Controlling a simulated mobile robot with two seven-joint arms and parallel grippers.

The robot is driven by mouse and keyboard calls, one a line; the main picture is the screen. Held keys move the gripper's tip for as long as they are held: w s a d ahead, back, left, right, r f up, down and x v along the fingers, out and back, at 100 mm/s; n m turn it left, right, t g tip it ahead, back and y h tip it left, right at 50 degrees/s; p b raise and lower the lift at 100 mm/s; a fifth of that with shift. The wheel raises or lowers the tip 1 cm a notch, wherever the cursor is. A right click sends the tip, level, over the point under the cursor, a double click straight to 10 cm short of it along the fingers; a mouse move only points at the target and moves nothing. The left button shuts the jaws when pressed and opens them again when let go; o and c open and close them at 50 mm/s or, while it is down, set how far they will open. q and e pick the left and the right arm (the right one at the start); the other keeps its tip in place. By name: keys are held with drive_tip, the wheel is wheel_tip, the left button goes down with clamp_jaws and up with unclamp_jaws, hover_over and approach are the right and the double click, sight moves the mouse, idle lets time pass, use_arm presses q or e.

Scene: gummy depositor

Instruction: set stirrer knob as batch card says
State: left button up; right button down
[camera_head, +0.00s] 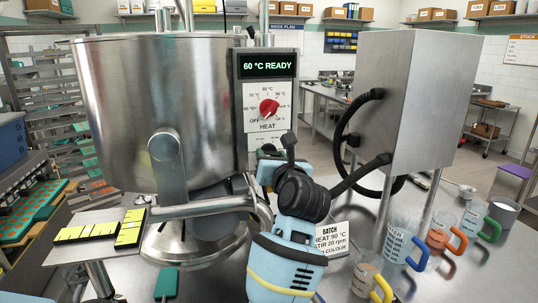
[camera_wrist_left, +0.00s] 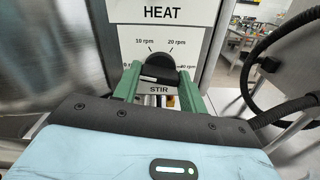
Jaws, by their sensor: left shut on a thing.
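The black stirrer knob (camera_wrist_left: 157,66) sits on the panel above the STIR label in the left wrist view. The scale around it shows 10 rpm at upper left and 20 rpm at upper right. I cannot tell clearly where its pointer aims. My left gripper (camera_wrist_left: 157,80) has its green fingers on both sides of the knob, shut on it. In the head view my left gripper (camera_head: 268,168) hides the knob. The white batch card (camera_head: 332,240) stands on the table, partly covered by my arm; it reads heat 90 °C and stir 20 rpm. My right gripper is not in view.
The red heat knob (camera_head: 268,108) is above, under a display (camera_head: 268,65) reading 60 °C READY. A steel kettle (camera_head: 160,110) stands left, and a steel box (camera_head: 403,100) with black hoses stands right. Several beakers with coloured handles stand at right; a tray (camera_head: 60,255) lies left.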

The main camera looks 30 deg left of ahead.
use_arm(q)
drive_tip(key=m+p, duration=0.1)
drive_tip(key=m, duration=2)
drive_tip(key=shift+r, duration=0.1)
drive_tip(key=shift+m, duration=0.4)
drive_tip(key=o, duration=1)
drive_tip(key=shift+d, duration=0.1)
